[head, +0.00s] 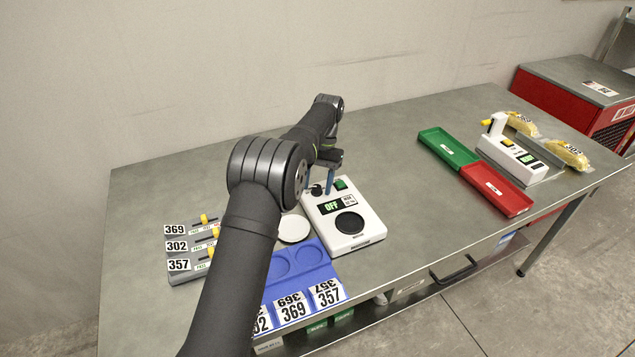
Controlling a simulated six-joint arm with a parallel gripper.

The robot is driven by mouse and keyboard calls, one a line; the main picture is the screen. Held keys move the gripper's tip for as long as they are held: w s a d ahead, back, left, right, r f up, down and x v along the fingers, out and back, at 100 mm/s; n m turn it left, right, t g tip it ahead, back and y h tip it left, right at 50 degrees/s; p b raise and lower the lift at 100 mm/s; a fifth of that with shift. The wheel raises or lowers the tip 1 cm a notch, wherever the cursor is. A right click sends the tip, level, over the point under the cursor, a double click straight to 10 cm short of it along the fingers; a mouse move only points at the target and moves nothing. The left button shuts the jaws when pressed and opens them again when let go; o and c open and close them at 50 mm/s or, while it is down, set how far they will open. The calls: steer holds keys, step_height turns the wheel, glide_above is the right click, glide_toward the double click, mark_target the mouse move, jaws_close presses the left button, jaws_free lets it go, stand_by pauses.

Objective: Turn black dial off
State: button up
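A white device (362,238) stands near the middle of the table. Its small display (331,206) reads OFF in green. The black dial (316,190) is at its upper left, close to my gripper and partly hidden. My gripper (328,184) points down over the back of the device, beside the dial. Its fingers look blue, but my arm covers part of them. I cannot tell whether they are open or touch the dial.
A blue tray (317,258) with number cards and a white disc (294,229) are left of the device. A rack of numbered sliders (187,273) is at the far left. Green (448,147) and red (497,190) trays and a second white device (514,158) stand right.

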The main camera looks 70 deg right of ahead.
step_height(320, 180, up, 4)
steer(key=shift+r, duration=0.25)
steer(key=s+a+r, duration=0.4)
steer(key=s+r, duration=0.2)
steer(key=s, duration=0.5)
steer(key=shift+a+r, duration=0.2)
steer(key=shift+r, duration=0.05)
steer(key=shift+w, duration=0.1)
glide_above(320, 188)
step_height(320, 188, down, 6)
steer(key=shift+d+f, duration=0.1)
steer(key=shift+f, duration=0.15)
steer(key=f, duration=0.2)
steer(key=w+f, duration=0.1)
steer(key=shift+d, duration=0.25)
steer(key=shift+f, duration=0.7)
